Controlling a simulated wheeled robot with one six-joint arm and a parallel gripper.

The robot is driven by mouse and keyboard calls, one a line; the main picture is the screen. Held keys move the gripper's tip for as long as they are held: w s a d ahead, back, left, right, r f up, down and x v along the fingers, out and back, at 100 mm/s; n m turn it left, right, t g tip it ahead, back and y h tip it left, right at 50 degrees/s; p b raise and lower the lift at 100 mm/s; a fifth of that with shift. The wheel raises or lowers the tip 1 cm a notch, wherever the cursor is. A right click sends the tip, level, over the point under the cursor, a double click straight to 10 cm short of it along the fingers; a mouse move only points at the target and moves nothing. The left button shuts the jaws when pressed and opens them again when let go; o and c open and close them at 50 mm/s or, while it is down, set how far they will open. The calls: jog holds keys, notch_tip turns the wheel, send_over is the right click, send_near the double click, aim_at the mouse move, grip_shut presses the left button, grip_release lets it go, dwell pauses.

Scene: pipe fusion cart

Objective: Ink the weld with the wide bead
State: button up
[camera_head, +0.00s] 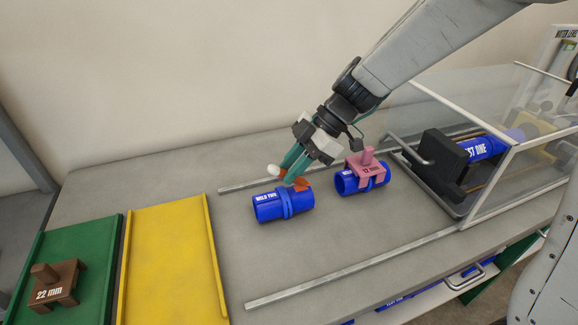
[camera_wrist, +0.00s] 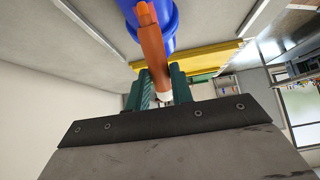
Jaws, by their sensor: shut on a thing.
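A blue pipe labelled WELD TWO (camera_head: 268,208) lies on the grey cart top, with a raised bead (camera_head: 287,204) around it. A second blue pipe (camera_head: 346,184) lies to its right, with a pink 12 mm gauge (camera_head: 366,170) straddling it. My gripper (camera_head: 292,169) is shut on an orange marker (camera_wrist: 152,50) with a white end, just above WELD TWO. The marker's orange end is close to the bead; I cannot tell whether it touches. In the wrist view, the blue pipe (camera_wrist: 168,14) shows behind the marker.
A brown 22 mm gauge (camera_head: 55,284) sits on the green tray (camera_head: 100,246) at left, beside an empty yellow tray (camera_head: 170,262). Two metal rails (camera_head: 350,270) run along the cart. A clear enclosure (camera_head: 520,165) at right holds another blue pipe (camera_head: 483,148) and a black clamp (camera_head: 446,158).

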jog(key=shift+s+a, duration=0.1)
jog(key=shift+a, duration=0.3)
jog(key=shift+s+a, duration=0.1)
jog(key=shift+a, duration=0.15)
jog(key=shift+a, duration=0.3)
jog(key=shift+d, duration=0.3)
jog(key=shift+d, duration=0.2)
jog(key=shift+r, duration=0.1)
jog(key=shift+r, duration=3.45)
